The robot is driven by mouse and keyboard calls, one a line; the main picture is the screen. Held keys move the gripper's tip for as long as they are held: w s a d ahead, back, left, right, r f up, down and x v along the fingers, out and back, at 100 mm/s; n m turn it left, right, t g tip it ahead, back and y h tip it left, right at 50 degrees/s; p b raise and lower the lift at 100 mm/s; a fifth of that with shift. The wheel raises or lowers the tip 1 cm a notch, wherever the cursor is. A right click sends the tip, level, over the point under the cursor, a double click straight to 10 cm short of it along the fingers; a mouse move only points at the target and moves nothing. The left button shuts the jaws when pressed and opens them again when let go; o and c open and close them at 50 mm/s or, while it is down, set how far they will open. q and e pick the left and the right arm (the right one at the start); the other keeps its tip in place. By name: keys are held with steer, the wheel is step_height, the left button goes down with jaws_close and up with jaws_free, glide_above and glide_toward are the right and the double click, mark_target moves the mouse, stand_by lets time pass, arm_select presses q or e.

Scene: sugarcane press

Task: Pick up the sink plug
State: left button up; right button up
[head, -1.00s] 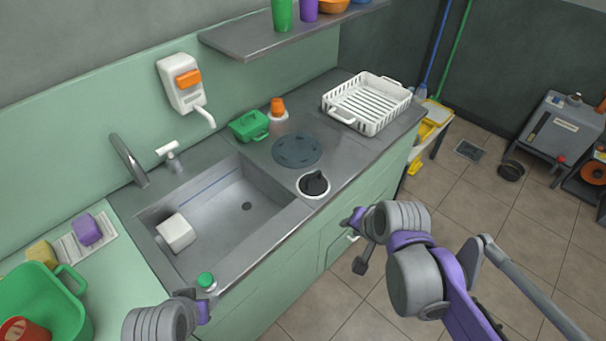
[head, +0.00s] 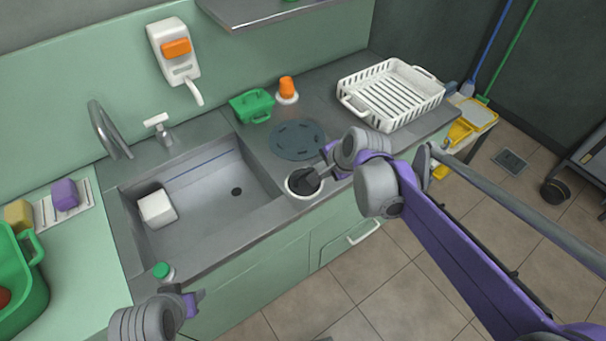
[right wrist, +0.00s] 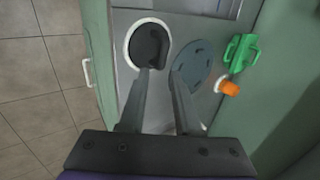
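The sink plug (head: 304,181) is black with a raised grip. It sits in a round white dish (head: 292,192) on the counter, right of the sink. It also shows in the right wrist view (right wrist: 150,42). My right gripper (head: 326,163) is at the right edge of the dish, close to the plug. In the right wrist view its two fingers (right wrist: 165,74) are apart with nothing between them; the left fingertip overlaps the plug's lower edge, and contact cannot be told. My left gripper (head: 198,300) is low in front of the counter, its fingers too small to read.
The sink (head: 215,200) holds a white block (head: 157,208). A dark round mat (head: 298,140) lies behind the dish. A white rack (head: 390,97), a green caddy (head: 251,106) and an orange-topped bottle (head: 287,90) stand behind. A green-capped bottle (head: 164,272) is near my left gripper.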

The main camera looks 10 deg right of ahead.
mark_target(304, 172)
steer(key=x, duration=1.1)
steer(key=shift+w+a+r+b, duration=0.1)
steer(key=shift+w+a+b, duration=0.15)
steer(key=shift+b, duration=0.1)
steer(key=shift+s, duration=0.1)
jaws_close()
stand_by(0.9)
